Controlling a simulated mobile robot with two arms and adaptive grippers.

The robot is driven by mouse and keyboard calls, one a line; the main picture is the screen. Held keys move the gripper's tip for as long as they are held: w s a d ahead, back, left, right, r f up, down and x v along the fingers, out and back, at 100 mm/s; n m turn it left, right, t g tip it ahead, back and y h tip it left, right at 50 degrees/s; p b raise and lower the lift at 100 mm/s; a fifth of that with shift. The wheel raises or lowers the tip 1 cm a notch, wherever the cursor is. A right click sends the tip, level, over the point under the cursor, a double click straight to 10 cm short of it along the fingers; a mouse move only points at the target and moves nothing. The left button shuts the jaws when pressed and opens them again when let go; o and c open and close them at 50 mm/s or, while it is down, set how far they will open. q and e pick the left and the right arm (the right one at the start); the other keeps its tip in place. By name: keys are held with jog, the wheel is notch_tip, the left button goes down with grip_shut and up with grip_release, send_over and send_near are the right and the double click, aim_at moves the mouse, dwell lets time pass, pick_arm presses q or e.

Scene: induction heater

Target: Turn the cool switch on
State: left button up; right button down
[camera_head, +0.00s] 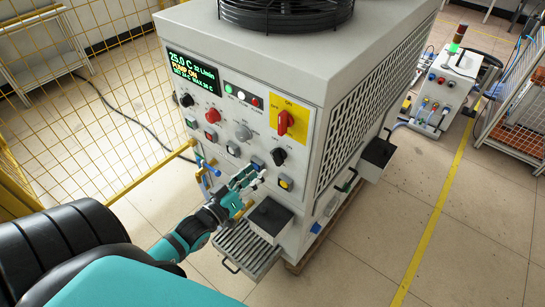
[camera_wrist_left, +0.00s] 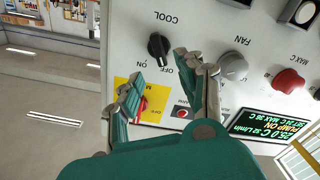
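The cool switch is a small black rotary knob (camera_wrist_left: 158,46) on the white panel, under the COOL label in the left wrist view, which shows the panel upside down. OFF and ON marks sit beside it; I cannot tell which one it points to. In the head view the knob (camera_head: 278,157) is below the yellow plate. My left gripper (camera_head: 252,179) is in front of the panel, lower left of the knob. In the left wrist view the left gripper (camera_wrist_left: 166,72) is open and empty, its fingers spread, with the knob just beyond the gap. My right gripper is not in view.
A red main switch (camera_head: 286,122) sits above the knob. Other knobs, buttons and a display (camera_head: 193,72) crowd the panel. A dark box (camera_head: 270,216) and a slatted tray (camera_head: 240,252) jut out below. A yellow mesh fence (camera_head: 110,110) stands at left. Open floor lies at right.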

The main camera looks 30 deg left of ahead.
aim_at(274, 158)
pick_arm(q)
jog(key=w, duration=0.8)
jog(key=shift+d+p, duration=0.3)
jog(key=shift+c, duration=0.3)
jog(key=shift+s, duration=0.1)
grip_shut()
